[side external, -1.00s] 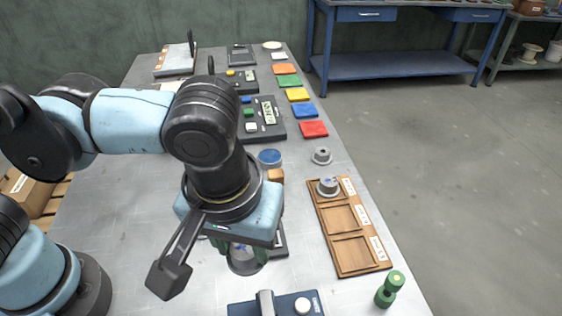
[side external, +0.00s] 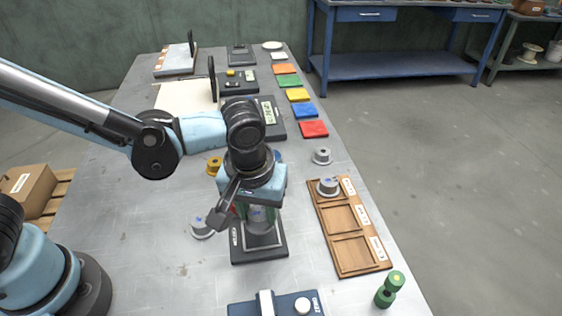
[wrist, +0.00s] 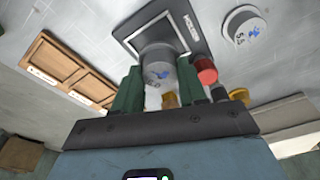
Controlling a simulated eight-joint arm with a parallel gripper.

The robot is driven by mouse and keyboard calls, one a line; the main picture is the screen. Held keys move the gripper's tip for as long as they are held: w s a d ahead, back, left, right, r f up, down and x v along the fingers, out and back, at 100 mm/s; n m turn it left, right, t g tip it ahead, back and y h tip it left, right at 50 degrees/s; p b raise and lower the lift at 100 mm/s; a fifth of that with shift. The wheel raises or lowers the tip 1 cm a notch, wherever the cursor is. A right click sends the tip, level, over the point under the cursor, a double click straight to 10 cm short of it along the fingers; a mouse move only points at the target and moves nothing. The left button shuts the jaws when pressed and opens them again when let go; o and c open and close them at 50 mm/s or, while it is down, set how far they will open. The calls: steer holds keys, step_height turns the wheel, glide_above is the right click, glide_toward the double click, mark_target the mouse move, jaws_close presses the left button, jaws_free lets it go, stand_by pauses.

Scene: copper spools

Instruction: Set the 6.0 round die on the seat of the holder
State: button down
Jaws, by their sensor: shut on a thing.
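My gripper (side external: 258,212) is shut on a grey round die (wrist: 158,72) with a blue mark; its number is too blurred to read. In the wrist view the die is between the green fingers (wrist: 160,88). The holder (side external: 276,252) is a dark base with a light square frame and lies beneath my gripper; it also shows in the wrist view (wrist: 187,20). The die overlaps the holder's middle there and hides part of the seat. I cannot tell whether the die touches the seat.
A similar grey die marked 5.5 (wrist: 245,28) lies left of the holder in the side view (side external: 201,228). Other grey pieces are on the wooden tray (side external: 352,246) and on the table behind it (side external: 322,156). A blue device (side external: 278,306) and green spool (side external: 389,290) stand in front.

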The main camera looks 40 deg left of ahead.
mark_target(258, 215)
steer(key=shift+f, duration=1.45)
steer(key=shift+f, duration=0.15)
steer(key=shift+f, duration=0.15)
steer(key=c, duration=0.6)
jaws_free()
step_height(258, 215, up, 12)
steer(key=s, duration=0.2)
steer(key=a+m+t, duration=0.1)
steer(key=a+t, duration=0.1)
steer(key=a, duration=0.4)
steer(key=a+m+t, duration=0.1)
steer(key=a+m, duration=0.1)
steer(key=a, duration=0.4)
steer(key=a+m+t, duration=0.1)
steer(key=a+t, duration=0.1)
steer(key=a, duration=0.4)
steer(key=shift+w+a+f+t+h, duration=0.2)
steer(key=shift+w+f+t+h, duration=0.1)
steer(key=shift+w, duration=0.1)
